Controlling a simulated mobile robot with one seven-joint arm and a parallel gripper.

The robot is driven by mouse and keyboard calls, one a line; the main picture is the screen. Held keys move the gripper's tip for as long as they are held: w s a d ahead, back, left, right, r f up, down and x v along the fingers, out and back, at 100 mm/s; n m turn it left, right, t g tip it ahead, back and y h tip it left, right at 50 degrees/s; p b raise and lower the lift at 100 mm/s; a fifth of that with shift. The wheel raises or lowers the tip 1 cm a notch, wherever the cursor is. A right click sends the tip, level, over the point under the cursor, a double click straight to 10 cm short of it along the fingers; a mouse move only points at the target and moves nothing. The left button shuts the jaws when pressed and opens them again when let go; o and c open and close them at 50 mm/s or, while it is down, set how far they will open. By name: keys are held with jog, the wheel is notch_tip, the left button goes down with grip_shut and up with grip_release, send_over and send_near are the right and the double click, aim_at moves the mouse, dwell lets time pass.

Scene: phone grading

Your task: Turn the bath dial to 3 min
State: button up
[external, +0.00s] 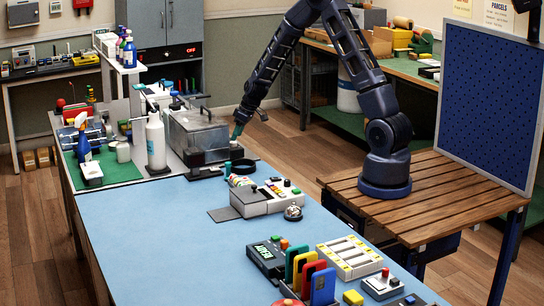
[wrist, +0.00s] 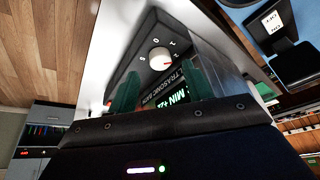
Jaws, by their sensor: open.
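The ultrasonic bath (external: 195,133) is a grey metal box with a clear-looking lid, standing at the far end of the blue-topped bench. In the wrist view its dark front panel (wrist: 150,80) fills the middle, lettered "ULTRASONIC BATH". The white round bath dial (wrist: 160,58) sits on this panel with small marks around it; I cannot read its setting. A lit green display (wrist: 178,97) shows "MIN" beside other characters. My gripper (wrist: 160,74) is open, its two green fingers on either side of the dial and apart from it. In the external view my gripper (external: 237,131) is at the bath's right front.

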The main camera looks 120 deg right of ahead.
jog(key=x, duration=0.3)
jog(key=shift+d+f, duration=0.1)
jog(key=shift+f, duration=0.05)
jog(key=n+y, duration=0.1)
jog(key=n, duration=0.2)
jog(key=n+t+y, duration=0.1)
jog(key=n, duration=0.2)
jog(key=shift+s+d+n, duration=0.1)
jog(key=shift+d+n, duration=0.15)
jog(key=shift+n, duration=0.05)
jog(key=n+y, duration=0.1)
jog(key=n, duration=0.2)
jog(key=n+y, duration=0.2)
jog(key=n, duration=0.2)
jog(key=shift+d+g, duration=0.25)
jog(key=shift+g, duration=0.05)
jog(key=v, duration=1)
jog(key=w+a+r+g, duration=0.1)
jog(key=w+a+r, duration=0.6)
jog(key=a+r, duration=0.1)
jog(key=shift+w+a, duration=0.3)
jog(key=shift+a, duration=0.35)
